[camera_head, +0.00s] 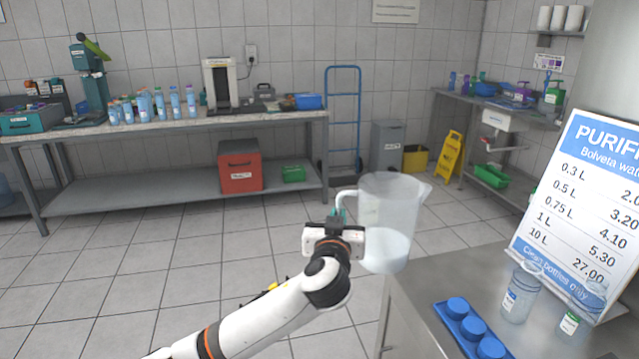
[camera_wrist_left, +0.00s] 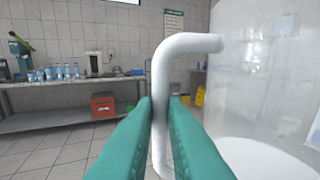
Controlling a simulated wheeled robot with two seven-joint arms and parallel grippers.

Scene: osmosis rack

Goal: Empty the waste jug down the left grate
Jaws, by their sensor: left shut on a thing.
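The waste jug (camera_head: 391,205) is a clear jug with a white handle and some pale liquid in its lower part. It is held up in the air, roughly upright, left of and above the counter's near corner. My left gripper (camera_head: 338,222) is shut on the jug's handle. In the left wrist view, the teal fingers (camera_wrist_left: 162,115) close on the white handle (camera_wrist_left: 160,75), with the jug's clear wall (camera_wrist_left: 265,70) to the right. No floor grate can be made out in either view. My right gripper is not in view.
A metal counter (camera_head: 420,318) at the right holds a price sign (camera_head: 585,190), two clear bottles (camera_head: 520,292) and a blue cap tray (camera_head: 465,335). A long bench (camera_head: 160,128) stands at the back wall, beside a blue hand truck (camera_head: 343,120). A yellow floor sign (camera_head: 449,156) stands farther back. Tiled floor is open at left.

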